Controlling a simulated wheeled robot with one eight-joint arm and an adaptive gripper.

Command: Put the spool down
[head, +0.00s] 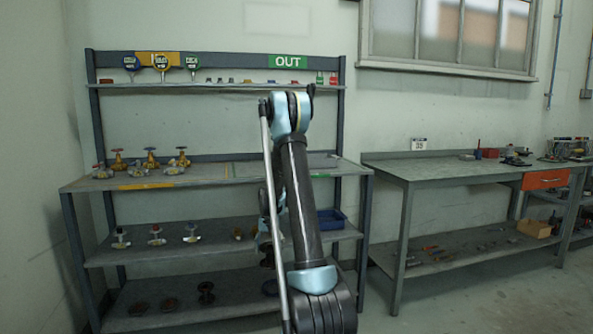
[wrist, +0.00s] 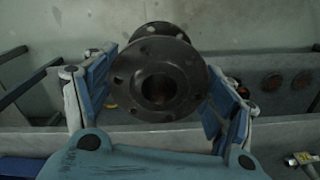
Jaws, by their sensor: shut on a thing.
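The spool (wrist: 160,85) is a dark metal pipe piece with a round, bolt-holed flange at each end. In the wrist view its near flange and bore face the camera. My gripper (wrist: 162,78) is shut on it, with a blue-padded finger on each side. In the head view my arm hides most of the gripper and the held spool, in front of the rack's right half. Another dark flanged spool (head: 206,293) stands on the rack's bottom shelf (head: 170,320).
The rack (head: 225,180) holds valves on its worktop and middle shelf. A blue bin (head: 330,219) sits right of my arm. A workbench (head: 440,171) stands at right. The wrist view shows round brown parts (wrist: 275,82) on a shelf at right and grey shelf edges nearby.

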